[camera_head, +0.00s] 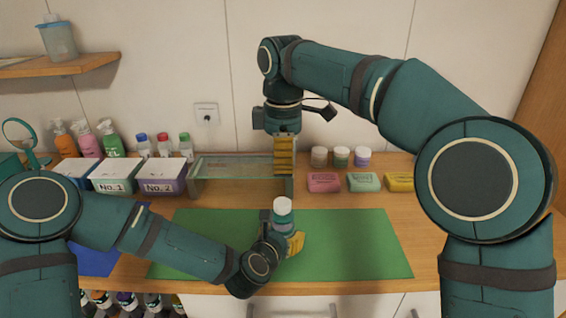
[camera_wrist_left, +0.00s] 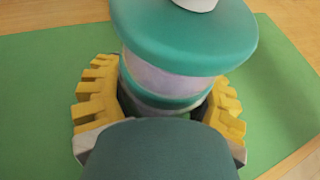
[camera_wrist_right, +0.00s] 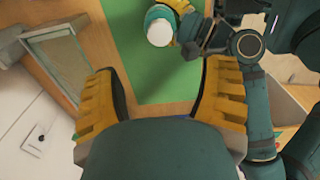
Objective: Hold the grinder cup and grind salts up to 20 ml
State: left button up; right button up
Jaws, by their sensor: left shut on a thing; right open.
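The grinder cup (camera_head: 283,217) is teal and clear with a white top, and it stands upright over the green mat (camera_head: 350,245). My left gripper (camera_head: 285,243) is shut around its body; the left wrist view shows yellow fingers on both sides of the grinder cup (camera_wrist_left: 180,75). I cannot tell whether its base touches the mat. My right gripper (camera_head: 284,165) is open and empty, pointing down behind and above the grinder cup. In the right wrist view its fingers (camera_wrist_right: 165,105) are wide apart, with the grinder cup (camera_wrist_right: 159,30) beyond them.
A glass-topped stand (camera_head: 235,168) is close to my right gripper. Boxes No.1 (camera_head: 112,187) and No.2 (camera_head: 160,187) stand left, with bottles behind. Small jars (camera_head: 341,157) and soap bars (camera_head: 363,182) are at the back right. The mat's right half is clear.

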aim_at(283, 202)
jog(key=s+a+f+n+t+h, duration=0.15)
jog(key=s+n+t, duration=0.25)
jog(key=n, duration=0.9)
jog(key=x, duration=1.1)
jog(key=shift+w+f, duration=0.1)
jog(key=shift+w, duration=0.1)
jog(key=c, duration=1.2)
